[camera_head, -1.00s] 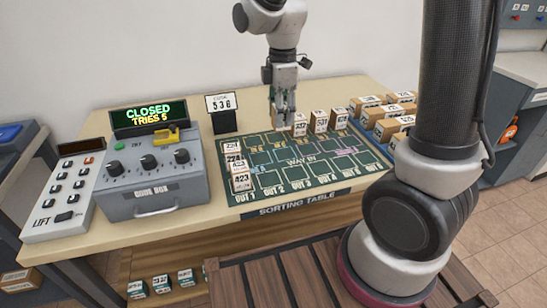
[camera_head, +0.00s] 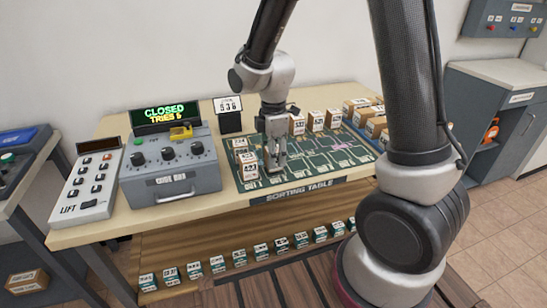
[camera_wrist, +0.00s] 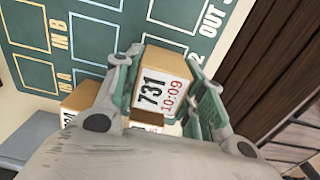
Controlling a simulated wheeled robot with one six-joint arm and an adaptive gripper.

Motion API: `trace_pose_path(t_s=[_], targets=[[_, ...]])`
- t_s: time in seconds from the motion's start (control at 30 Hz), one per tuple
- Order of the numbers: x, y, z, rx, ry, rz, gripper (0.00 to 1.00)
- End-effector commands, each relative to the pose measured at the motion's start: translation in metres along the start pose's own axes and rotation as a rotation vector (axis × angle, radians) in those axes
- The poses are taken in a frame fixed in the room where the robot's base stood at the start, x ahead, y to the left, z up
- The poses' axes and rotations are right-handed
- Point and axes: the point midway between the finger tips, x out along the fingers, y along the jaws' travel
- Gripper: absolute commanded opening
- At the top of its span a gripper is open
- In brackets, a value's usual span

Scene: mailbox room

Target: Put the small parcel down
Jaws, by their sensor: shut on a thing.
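My gripper (camera_head: 273,166) is low over the front left part of the green sorting mat (camera_head: 318,158). In the wrist view its two fingers are shut on a small brown parcel (camera_wrist: 165,84) with a white label reading 731 and 10:09. The parcel sits between the fingertips, in front of the mat's printed slots. I cannot tell whether it touches the mat. In the head view the gripper mostly hides it. One parcel (camera_wrist: 80,103) shows left of the fingers in the wrist view.
A row of parcels (camera_head: 316,121) stands at the mat's back edge, with more in blue trays at the right. The grey code box (camera_head: 170,166) stands left of the mat, reading CLOSED, TRIES 5. The LIFT panel (camera_head: 88,190) is farther left. The mat's middle looks clear.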

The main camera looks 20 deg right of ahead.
Motion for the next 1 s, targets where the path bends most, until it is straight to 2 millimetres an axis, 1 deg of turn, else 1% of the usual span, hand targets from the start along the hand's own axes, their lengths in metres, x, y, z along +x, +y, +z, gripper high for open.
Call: trace_pose_path(t_s=[0.03,0.1,0.43,0.47,0.5,0.57,0.87,0.93,1.0], targets=[[0.006,0.0,0.0,0.0,-0.001,-0.002,0.14],[0.009,0.0,0.0,0.0,0.0,0.0,0.14],[0.012,0.0,0.0,0.0,0.0,0.0,0.14],[0.012,0.0,0.0,0.0,0.0,0.0,0.43],[0.012,0.0,0.0,0.0,0.0,0.001,0.51],[0.011,0.0,0.0,0.0,0.0,0.001,0.61],[0.011,0.0,0.0,0.0,0.0,0.001,0.61],[0.008,0.0,0.0,0.0,0.001,0.002,0.61],[0.001,0.001,0.0,0.0,0.001,0.003,0.61]])
